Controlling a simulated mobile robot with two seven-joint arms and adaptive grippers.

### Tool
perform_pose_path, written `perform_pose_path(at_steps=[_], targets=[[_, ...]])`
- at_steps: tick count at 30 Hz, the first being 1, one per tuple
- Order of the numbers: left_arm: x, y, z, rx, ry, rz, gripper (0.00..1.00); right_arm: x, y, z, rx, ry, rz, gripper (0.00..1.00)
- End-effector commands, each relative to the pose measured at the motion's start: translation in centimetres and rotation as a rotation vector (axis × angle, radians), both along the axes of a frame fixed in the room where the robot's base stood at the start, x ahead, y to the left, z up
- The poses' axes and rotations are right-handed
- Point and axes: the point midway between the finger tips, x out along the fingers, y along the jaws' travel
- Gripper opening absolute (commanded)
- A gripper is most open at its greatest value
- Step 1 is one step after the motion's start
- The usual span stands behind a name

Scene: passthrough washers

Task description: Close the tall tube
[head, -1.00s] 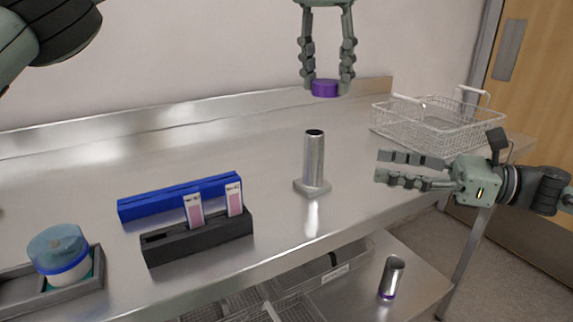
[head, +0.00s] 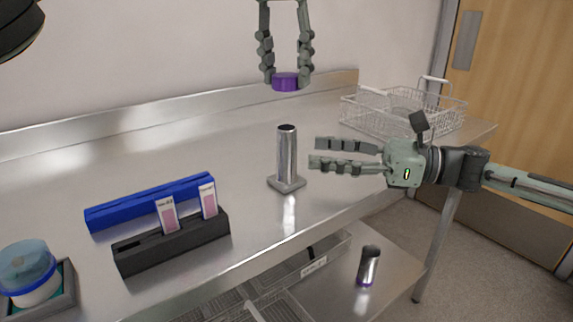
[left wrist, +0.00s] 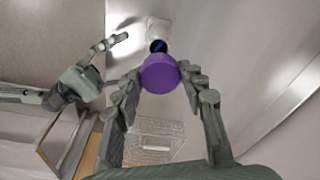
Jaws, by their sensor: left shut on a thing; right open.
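The tall tube (head: 287,155) is a metal cylinder standing upright on a square base on the steel table. Its top is open. My left gripper (head: 285,80) is shut on a purple cap (head: 286,83) and holds it in the air above the tube, apart from it. In the left wrist view the purple cap (left wrist: 160,74) sits between the fingertips, and the tube's dark open mouth (left wrist: 158,46) shows just beyond it. My right gripper (head: 314,153) is open and empty, to the right of the tube, with its fingers pointing at it.
A black rack (head: 172,242) with two pink-and-white slides and a blue rack (head: 150,203) stand left of the tube. A blue-lidded jar (head: 28,268) is at far left. A wire basket (head: 400,112) is at back right. A metal cylinder (head: 368,265) stands on the lower shelf.

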Motion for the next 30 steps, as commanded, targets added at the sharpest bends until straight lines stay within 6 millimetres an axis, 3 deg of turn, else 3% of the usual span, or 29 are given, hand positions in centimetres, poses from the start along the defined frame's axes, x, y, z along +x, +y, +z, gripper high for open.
perform_pose_path(at_steps=[6,12,25,30], targets=[[0.0,0.0,0.0,0.0,0.0,0.0,0.26,0.9,4.1,0.0,-0.001,-0.002,0.002,0.55],[0.0,0.0,0.0,0.0,0.0,0.0,0.26,1.5,6.4,0.0,-0.001,-0.001,0.001,0.55],[0.0,0.0,0.0,0.0,0.0,0.0,0.26,1.7,7.0,0.0,-0.001,-0.001,-0.001,0.55],[0.0,0.0,0.0,0.0,0.0,0.0,0.26,1.7,7.0,0.0,-0.001,-0.001,-0.001,0.34]])
